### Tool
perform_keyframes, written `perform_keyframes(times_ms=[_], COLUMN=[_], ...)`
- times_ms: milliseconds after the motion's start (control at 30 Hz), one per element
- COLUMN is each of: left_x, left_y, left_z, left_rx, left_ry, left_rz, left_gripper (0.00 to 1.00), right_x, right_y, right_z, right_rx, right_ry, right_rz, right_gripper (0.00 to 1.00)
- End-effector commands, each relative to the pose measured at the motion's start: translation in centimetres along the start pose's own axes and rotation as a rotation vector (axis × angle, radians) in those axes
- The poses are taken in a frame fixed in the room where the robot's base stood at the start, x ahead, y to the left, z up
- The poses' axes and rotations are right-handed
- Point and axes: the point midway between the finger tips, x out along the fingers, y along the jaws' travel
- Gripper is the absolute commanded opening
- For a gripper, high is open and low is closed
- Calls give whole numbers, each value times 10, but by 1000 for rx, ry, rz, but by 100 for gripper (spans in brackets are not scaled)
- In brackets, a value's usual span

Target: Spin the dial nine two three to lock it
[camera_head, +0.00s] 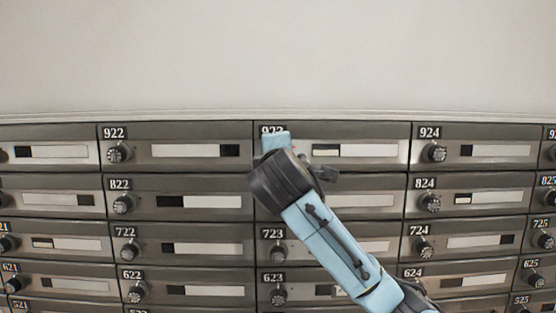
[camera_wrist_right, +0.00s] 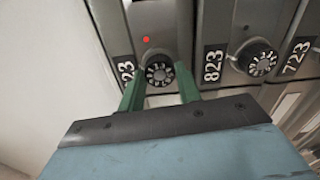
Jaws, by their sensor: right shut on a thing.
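The mailbox door labelled 923 (camera_head: 385,152) is in the top row in the head view, its dial hidden behind my right wrist. In the right wrist view the black, white-numbered 923 dial (camera_wrist_right: 159,72) sits between the green fingers of my right gripper (camera_wrist_right: 160,82), which are shut on it. A small red light (camera_wrist_right: 146,40) shows on the door near the dial. The first digit of the 923 label (camera_wrist_right: 125,71) is covered. My right gripper is hidden by its own wrist in the head view. My left gripper is not in view.
Door 922 (camera_head: 190,135) is to the left, door 924 (camera_head: 480,135) to the right. Bare wall (camera_head: 280,55) lies above.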

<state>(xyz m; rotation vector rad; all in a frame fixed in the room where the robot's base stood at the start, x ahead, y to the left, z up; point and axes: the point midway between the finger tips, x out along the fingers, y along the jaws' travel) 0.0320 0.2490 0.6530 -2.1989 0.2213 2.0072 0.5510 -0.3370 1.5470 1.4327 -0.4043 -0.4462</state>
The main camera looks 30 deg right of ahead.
Motion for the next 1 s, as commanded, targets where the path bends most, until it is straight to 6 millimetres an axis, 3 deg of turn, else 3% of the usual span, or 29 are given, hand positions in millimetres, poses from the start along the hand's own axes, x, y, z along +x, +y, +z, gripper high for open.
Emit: perform_keyframes(times_ms=[1000], left_x=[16], left_y=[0], left_z=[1], left_rx=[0], left_ry=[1], left_rz=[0], left_gripper=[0], right_x=[0], right_y=[-1], right_z=[-1], right_rx=[968], right_ry=[0], right_rz=[-5], right_gripper=[11])
